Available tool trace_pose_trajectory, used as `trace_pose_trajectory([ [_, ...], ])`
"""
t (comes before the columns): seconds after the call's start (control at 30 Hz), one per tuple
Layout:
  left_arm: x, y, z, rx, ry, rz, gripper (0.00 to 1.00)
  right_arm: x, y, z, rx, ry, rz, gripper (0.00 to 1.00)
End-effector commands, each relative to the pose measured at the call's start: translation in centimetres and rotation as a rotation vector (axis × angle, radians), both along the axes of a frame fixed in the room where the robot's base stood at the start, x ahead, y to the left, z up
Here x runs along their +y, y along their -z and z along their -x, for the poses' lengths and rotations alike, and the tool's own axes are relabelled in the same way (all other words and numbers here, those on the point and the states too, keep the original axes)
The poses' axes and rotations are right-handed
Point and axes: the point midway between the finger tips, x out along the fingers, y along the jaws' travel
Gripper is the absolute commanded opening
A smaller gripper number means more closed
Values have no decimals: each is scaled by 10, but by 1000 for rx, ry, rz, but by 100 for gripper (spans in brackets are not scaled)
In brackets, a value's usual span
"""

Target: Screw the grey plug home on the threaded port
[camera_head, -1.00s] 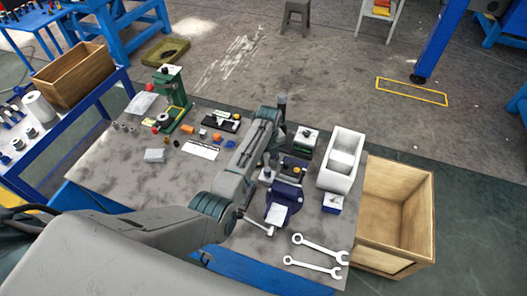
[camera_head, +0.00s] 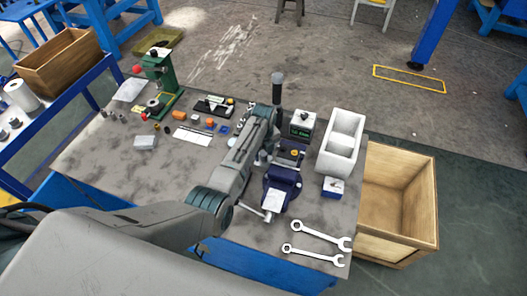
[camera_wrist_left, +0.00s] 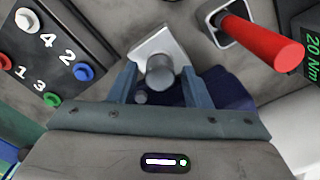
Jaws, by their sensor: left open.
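My left gripper (camera_head: 262,157) points down over the bench near the dark blue vise (camera_head: 283,178). In the left wrist view its two fingers (camera_wrist_left: 160,88) are apart. A grey round-ended cylinder (camera_wrist_left: 159,70), which looks like the grey plug, shows between the fingertips, in front of a silver block (camera_wrist_left: 150,45). I see a gap on both sides of it. The port's thread is hidden, and I cannot tell how deep the plug sits. My right gripper is not in view.
A red handle (camera_wrist_left: 268,42) and a 20 Nm display (camera_wrist_left: 312,50) stand right of the fingers; a numbered button panel (camera_wrist_left: 50,55) is left. Two wrenches (camera_head: 320,236) (camera_head: 313,255) lie at the bench front. A white bin (camera_head: 328,158) stands at right. The left bench front is clear.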

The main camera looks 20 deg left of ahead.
Motion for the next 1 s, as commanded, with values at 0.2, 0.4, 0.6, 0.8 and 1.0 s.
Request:
trace_pose_trajectory([
  [0.2,0,0,0,0,0,0,12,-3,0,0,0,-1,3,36],
  [0.4,0,-2,0,0,37,0,0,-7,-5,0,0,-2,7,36],
  [0.6,0,-4,0,1,284,0,0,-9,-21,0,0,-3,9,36],
  [0.8,0,-1,0,0,442,0,0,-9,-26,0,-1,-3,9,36],
  [1.0,0,0,0,0,453,0,0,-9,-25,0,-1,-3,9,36],
])
